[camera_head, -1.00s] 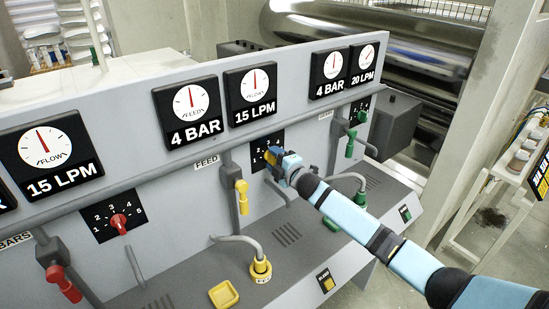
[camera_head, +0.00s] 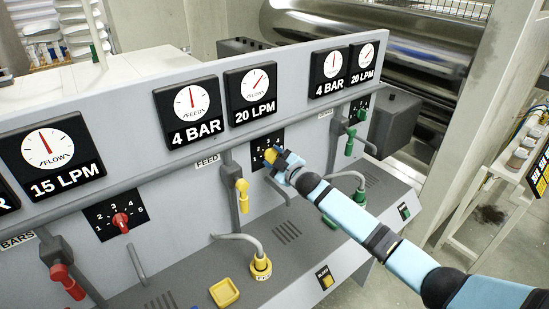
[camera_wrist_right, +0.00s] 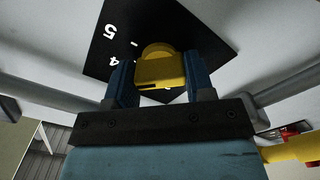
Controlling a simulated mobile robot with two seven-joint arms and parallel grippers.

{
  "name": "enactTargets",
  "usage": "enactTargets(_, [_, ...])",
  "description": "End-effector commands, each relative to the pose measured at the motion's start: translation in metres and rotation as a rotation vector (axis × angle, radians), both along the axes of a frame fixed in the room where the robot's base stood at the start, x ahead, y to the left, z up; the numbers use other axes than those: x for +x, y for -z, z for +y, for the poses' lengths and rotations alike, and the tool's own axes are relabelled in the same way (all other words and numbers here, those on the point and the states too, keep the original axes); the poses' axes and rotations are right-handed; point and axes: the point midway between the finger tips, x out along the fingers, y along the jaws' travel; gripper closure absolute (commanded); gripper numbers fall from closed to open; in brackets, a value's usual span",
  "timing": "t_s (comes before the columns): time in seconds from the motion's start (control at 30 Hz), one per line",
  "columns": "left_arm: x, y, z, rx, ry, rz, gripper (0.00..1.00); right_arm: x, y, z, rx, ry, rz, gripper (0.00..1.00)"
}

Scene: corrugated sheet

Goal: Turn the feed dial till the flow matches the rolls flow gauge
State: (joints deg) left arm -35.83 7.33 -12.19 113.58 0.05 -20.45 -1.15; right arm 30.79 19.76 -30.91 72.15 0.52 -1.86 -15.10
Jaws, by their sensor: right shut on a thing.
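The yellow feed dial (camera_head: 270,155) sits on a black number plate (camera_head: 262,138) on the grey panel, right of the FEED label. My right gripper (camera_head: 279,160) is shut on the dial; in the right wrist view the blue fingers (camera_wrist_right: 150,82) are on both sides of the yellow knob (camera_wrist_right: 162,70). The numbers 4 and 5 show on the plate there; the others are hidden or too small. The feed flow gauge (camera_head: 251,93) reads 20 LPM. The rolls flow gauge (camera_head: 364,64) at the right reads 20 LPM. My left gripper is not in view.
The feed pressure gauge (camera_head: 192,112) reads 4 BAR. The left flow gauge (camera_head: 53,157) reads 15 LPM above a red dial (camera_head: 120,222). A yellow lever (camera_head: 242,195) hangs left of my gripper, and green levers (camera_head: 351,143) are to its right. A conduit crosses the panel under the gauges.

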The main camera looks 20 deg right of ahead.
Motion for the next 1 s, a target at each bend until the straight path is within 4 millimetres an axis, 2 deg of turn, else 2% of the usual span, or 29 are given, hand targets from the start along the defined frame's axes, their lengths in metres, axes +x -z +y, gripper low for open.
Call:
enactTargets(0.4, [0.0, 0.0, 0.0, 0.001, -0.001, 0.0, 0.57, 0.0, 0.0, 0.0, 0.006, 0.001, 0.003, 0.75])
enactTargets(0.43, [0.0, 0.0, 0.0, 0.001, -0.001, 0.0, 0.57, 0.0, 0.0, 0.0, 0.006, 0.001, 0.003, 0.49])
enactTargets(0.53, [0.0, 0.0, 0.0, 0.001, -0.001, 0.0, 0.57, 0.0, 0.0, 0.0, 0.006, 0.001, 0.003, 0.26])
enactTargets(0.83, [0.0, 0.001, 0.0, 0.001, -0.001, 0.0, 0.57, -0.001, 0.001, -0.001, 0.007, 0.0, 0.002, 0.26])
enactTargets(1.0, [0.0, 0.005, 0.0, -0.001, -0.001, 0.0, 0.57, -0.018, 0.003, -0.006, 0.007, -0.001, 0.002, 0.26])
